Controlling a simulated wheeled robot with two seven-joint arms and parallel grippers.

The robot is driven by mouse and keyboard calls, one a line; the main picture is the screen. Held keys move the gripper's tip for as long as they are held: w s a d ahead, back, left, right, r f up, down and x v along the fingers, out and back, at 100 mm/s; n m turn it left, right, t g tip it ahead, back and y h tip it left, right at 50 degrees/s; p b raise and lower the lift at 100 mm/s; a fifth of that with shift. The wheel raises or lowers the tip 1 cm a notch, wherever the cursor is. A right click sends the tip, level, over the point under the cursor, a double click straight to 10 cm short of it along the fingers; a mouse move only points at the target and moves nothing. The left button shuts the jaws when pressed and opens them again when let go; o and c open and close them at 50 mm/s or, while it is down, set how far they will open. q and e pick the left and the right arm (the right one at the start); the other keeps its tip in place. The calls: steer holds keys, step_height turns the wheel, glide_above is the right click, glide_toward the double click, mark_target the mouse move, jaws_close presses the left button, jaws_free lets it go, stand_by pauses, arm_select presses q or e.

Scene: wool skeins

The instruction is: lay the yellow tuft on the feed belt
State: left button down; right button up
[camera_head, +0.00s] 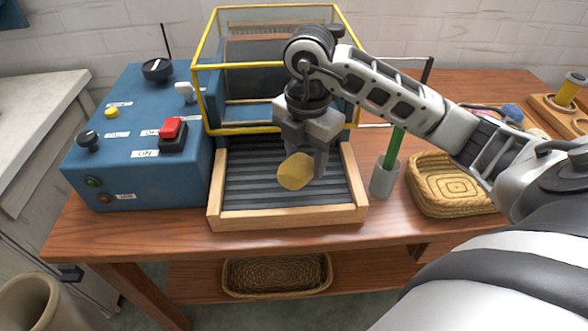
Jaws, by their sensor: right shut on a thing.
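The yellow tuft (295,171) is a rounded, pale yellow lump. My right gripper (312,168) is shut on it and holds it over the front half of the feed belt. The feed belt (252,192) is dark and ribbed, set in a light wooden frame (290,217). Whether the tuft touches the belt I cannot tell. The gripper hides part of the belt and part of the tuft's right side. My left gripper is not in view.
A blue control box (130,170) with a red switch (171,131) stands left of the belt. A yellow-framed guard (203,95) rises behind. A grey cup (384,178) with a green rod and a woven basket (430,190) stand to the right. Another basket (275,275) sits on the lower shelf.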

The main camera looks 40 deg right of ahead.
mark_target(295, 161)
steer(key=shift+w+a+f, duration=0.25)
steer(key=shift+w+f, duration=0.25)
steer(key=shift+f, duration=0.15)
steer(key=shift+w+a+f, duration=0.2)
steer(key=shift+w+f, duration=0.3)
steer(key=shift+f, duration=0.1)
step_height(295, 161, down, 3)
steer(key=shift+w+f, duration=0.1)
steer(key=shift+f, duration=0.05)
steer(key=shift+f, duration=0.2)
steer(key=o, duration=0.9)
steer(key=shift+o, duration=0.2)
